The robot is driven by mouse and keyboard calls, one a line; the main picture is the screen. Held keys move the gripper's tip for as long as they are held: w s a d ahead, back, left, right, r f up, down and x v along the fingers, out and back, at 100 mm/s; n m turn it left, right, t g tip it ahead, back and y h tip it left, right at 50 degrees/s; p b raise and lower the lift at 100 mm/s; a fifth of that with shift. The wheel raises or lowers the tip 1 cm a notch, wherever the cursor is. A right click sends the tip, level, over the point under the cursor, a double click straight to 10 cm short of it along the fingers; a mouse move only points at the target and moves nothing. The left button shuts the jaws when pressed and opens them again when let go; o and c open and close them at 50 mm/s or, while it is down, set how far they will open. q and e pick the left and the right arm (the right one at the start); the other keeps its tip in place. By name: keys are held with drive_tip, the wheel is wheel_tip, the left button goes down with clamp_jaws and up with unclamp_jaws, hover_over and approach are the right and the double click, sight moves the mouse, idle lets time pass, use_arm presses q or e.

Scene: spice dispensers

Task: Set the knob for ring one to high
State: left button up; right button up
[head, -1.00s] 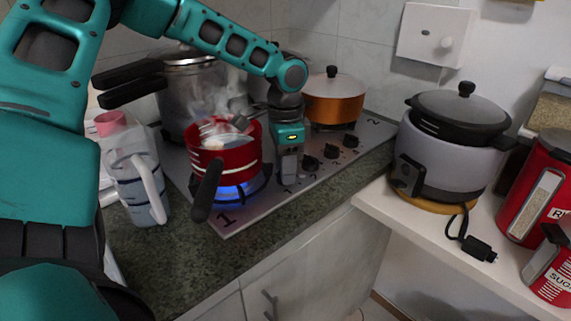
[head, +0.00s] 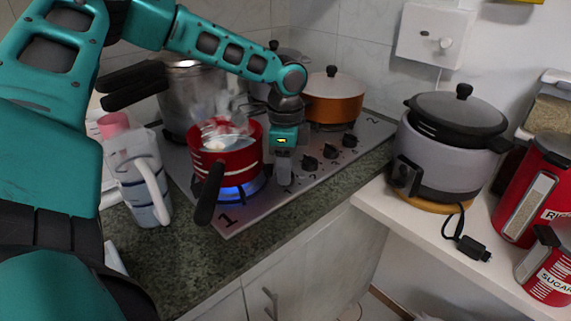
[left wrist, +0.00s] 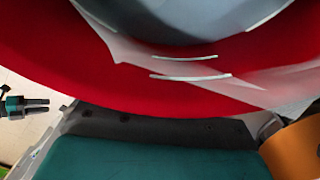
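The steel hob (head: 245,217) carries the printed numbers 1 at its near corner and 2 at its far corner. A blue flame (head: 238,190) burns at the ring by number 1, under a red pot (head: 226,161). Several black knobs run along the front edge; the nearest plain one (head: 310,163) is right of my left gripper (head: 283,173). That gripper points down at the near end of the knob row and hides what is under it; its finger gap is not visible. The red pot fills the top of the left wrist view (left wrist: 130,85). My right gripper (left wrist: 37,106) shows there, prongs apart.
The red pot's black handle (head: 208,194) sticks out over the counter. A large steel pot (head: 180,115) stands behind it, an orange pot (head: 334,108) at the far ring. A jug (head: 140,180) stands left. A rice cooker (head: 449,150) is on the white shelf, right.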

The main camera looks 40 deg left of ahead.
use_arm(q)
drive_tip(key=o, duration=0.4)
drive_tip(key=shift+o, duration=0.2)
wheel_tip(320, 180, up, 13)
drive_tip(key=p, duration=0.1)
drive_tip(key=shift+p, duration=0.3)
drive_tip(key=shift+f, duration=0.1)
idle(0.3)
